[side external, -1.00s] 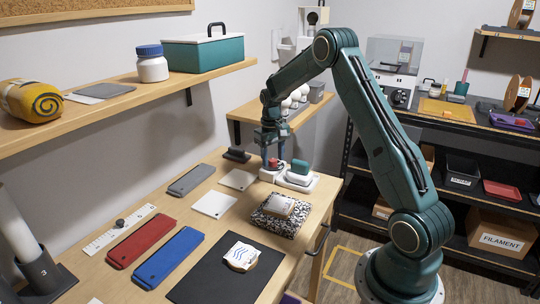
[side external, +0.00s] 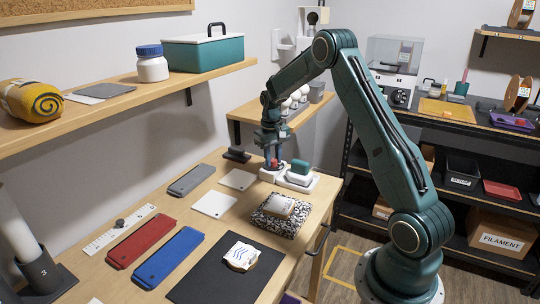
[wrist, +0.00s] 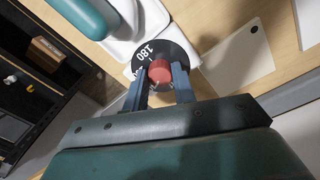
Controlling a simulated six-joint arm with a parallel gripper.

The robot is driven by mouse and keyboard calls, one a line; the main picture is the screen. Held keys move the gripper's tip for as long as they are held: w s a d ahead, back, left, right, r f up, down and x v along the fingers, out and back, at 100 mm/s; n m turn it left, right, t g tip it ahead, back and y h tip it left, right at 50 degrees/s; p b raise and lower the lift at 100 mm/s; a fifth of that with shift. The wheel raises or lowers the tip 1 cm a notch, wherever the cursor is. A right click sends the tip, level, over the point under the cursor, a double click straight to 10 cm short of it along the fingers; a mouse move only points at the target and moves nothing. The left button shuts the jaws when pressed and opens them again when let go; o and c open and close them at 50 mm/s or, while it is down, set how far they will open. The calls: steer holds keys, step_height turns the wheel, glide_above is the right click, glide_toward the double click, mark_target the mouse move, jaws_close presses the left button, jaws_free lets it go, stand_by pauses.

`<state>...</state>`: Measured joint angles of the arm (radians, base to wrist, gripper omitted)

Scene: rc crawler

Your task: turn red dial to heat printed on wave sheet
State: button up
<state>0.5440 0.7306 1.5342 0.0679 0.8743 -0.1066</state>
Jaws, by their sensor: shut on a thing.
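The red dial (wrist: 160,72) sits on a round black scale (wrist: 182,47) with white numbers, in the wrist view. The number 180 is readable; others are partly covered. My gripper (wrist: 160,82) is shut on the red dial, a finger on each side. In the side external view my gripper (side external: 271,155) points down at the small white unit (side external: 272,174), and the dial shows only as a bit of red. The wave sheet (side external: 241,256) is white with blue wavy lines and lies on the black mat (side external: 205,275). Any heat number printed on it is too small to read.
A white tray with a teal-topped iron (side external: 300,172) stands right beside the dial unit. A speckled block (side external: 277,222), white plates (side external: 214,204) and red (side external: 141,240) and blue (side external: 170,257) bars lie on the table. A wooden shelf (side external: 110,95) runs along the wall.

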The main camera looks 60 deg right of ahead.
steer(key=m, duration=0.5)
steer(key=shift+w, duration=0.1)
steer(key=m, duration=0.6)
steer(key=shift+d+y, duration=0.1)
steer(key=shift+y, duration=0.2)
steer(key=shift+m, duration=0.3)
steer(key=o, duration=1)
steer(key=shift+r, duration=0.1)
